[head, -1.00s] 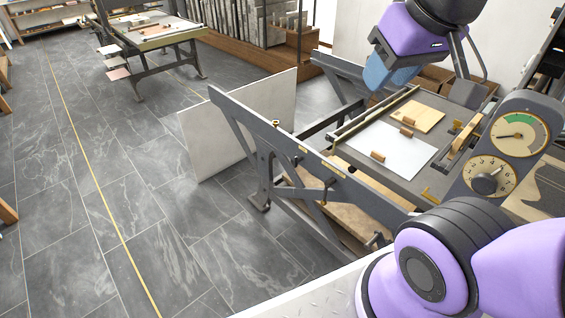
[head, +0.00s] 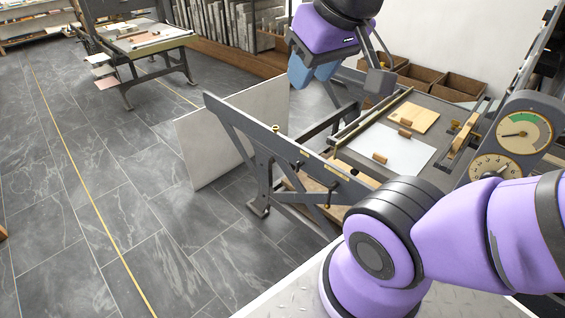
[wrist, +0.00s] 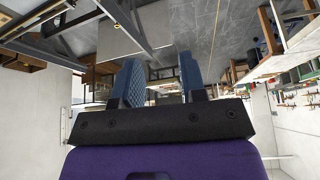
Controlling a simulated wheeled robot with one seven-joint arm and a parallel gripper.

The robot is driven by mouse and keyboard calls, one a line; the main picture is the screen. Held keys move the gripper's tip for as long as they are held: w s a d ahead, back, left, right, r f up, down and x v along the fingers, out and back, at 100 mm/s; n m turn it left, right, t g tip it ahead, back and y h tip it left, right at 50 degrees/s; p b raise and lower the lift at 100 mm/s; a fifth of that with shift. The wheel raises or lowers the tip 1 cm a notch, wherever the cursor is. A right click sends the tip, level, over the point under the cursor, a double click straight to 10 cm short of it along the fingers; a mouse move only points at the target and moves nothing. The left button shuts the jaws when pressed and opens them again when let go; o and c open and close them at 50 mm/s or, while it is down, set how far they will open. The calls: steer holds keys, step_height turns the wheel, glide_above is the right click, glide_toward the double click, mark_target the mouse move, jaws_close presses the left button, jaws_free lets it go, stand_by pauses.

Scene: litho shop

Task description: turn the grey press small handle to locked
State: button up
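The grey press (head: 240,124) stands right of centre in the head view, with a flat bed and slanted side frame. A small dark knob-ended handle (head: 328,192) shows on the near side frame. I cannot tell whether this is the small handle meant, nor its locked position. A dial panel (head: 543,107) with two gauges stands at the press's right end. My gripper (head: 311,80) hangs above the far side of the press, away from that handle. Its two blue fingers also show in the wrist view (wrist: 160,78), apart, with nothing between them.
A pale board (head: 200,150) leans at the press's left end. Brown boxes (head: 420,78) stand behind it by the wall. Another press table (head: 150,38) stands at the far left. The dark tiled floor (head: 90,210) at left is clear.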

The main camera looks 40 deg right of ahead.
mark_target(298, 162)
steer(key=w+d+f+n+g+h, duration=0.25)
steer(key=w+d+f+g, duration=0.2)
steer(key=w, duration=0.45)
steer(key=w+d+f+n+g+h, duration=0.1)
steer(key=w+d+f+g+h, duration=0.3)
steer(key=w, duration=0.6)
steer(key=w+d+f+n+h, duration=0.45)
steer(key=w+d+f, duration=0.25)
steer(key=w+f, duration=0.45)
steer(key=w+d+f+n+h, duration=0.2)
steer(key=w+f+n, duration=0.1)
steer(key=f, duration=0.7)
steer(key=w+d+f+n+h, duration=0.1)
steer(key=w+f+n+h, duration=0.15)
steer(key=f, duration=0.65)
step_height(298, 162, down, 21)
steer(key=s+n+t+h, duration=0.2)
steer(key=n+t, duration=0.4)
steer(key=d, duration=0.3)
steer(key=w+d, duration=0.1)
steer(key=d, duration=0.7)
steer(key=shift+w+d+r, duration=0.1)
steer(key=shift+w+d, duration=0.1)
steer(key=shift+w, duration=0.2)
